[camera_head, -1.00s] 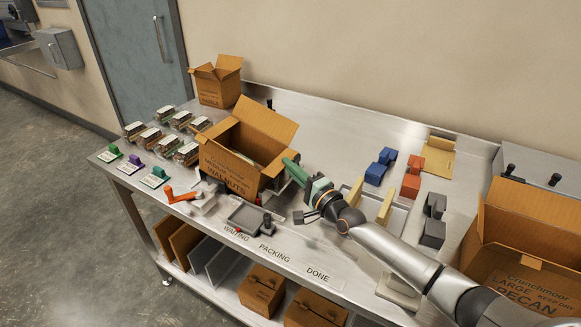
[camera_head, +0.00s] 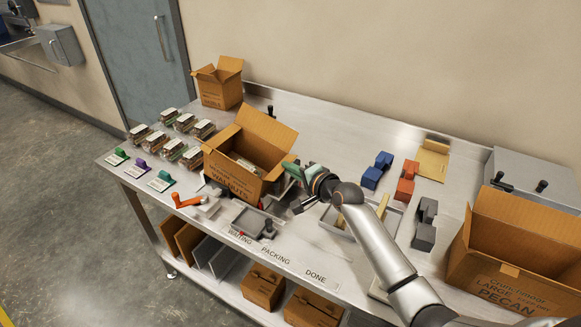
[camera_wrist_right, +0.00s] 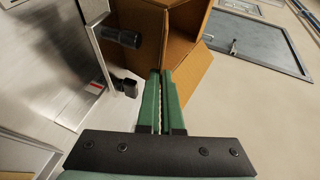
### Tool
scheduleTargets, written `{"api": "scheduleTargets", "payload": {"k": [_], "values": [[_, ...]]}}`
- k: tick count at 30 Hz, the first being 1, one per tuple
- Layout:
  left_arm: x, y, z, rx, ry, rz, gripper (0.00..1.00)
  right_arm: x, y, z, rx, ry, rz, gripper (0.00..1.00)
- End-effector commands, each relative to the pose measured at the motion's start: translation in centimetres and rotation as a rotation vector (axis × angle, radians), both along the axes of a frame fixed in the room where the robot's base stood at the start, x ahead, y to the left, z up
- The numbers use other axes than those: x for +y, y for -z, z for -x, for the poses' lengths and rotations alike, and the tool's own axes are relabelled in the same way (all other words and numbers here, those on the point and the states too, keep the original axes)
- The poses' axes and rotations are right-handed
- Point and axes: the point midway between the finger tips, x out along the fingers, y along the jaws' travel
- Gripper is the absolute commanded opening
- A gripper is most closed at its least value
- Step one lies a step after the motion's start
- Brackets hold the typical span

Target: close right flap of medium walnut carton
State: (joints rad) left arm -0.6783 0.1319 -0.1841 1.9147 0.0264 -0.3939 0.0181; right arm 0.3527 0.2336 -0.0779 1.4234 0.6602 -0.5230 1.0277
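The medium walnut carton (camera_head: 233,179) is an open brown box with printed lettering, upright at the left middle of the table. One flap (camera_head: 267,126) stands up at its far side. The state of the right flap is not clear, as my right gripper (camera_head: 292,171) covers part of that side. My right gripper is at the carton's right edge, with its green fingers close together. In the right wrist view the fingers (camera_wrist_right: 160,76) have only a narrow gap, with the carton (camera_wrist_right: 167,28) and a flap (camera_wrist_right: 188,80) just beyond the tips; whether they touch is unclear. My left gripper is not in view.
A smaller open carton (camera_head: 219,87) stands behind, and a large pecan carton (camera_head: 510,285) at the right. Several clamshell trays (camera_head: 170,149) lie left of the walnut carton. A grey tray (camera_head: 251,219) and an orange-handled tool (camera_head: 187,201) lie in front. Blue, red and grey blocks stand at the right.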

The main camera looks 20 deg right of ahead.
Motion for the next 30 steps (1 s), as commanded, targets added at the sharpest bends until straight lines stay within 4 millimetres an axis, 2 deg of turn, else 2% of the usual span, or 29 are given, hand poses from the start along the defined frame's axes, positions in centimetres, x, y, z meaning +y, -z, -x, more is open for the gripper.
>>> {"api": "scheduleTargets", "payload": {"k": [13, 29, 30], "values": [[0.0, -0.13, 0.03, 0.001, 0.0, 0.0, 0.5, 0.18, -0.83, -0.31, 0.144, 0.001, 0.114, 0.0], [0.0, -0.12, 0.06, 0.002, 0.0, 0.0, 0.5, 0.24, -0.88, -0.34, 0.164, 0.0, 0.128, 0.0], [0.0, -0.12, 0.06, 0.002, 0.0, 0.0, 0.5, 0.24, -0.87, -0.33, 0.164, 0.0, 0.128, 0.06]]}}
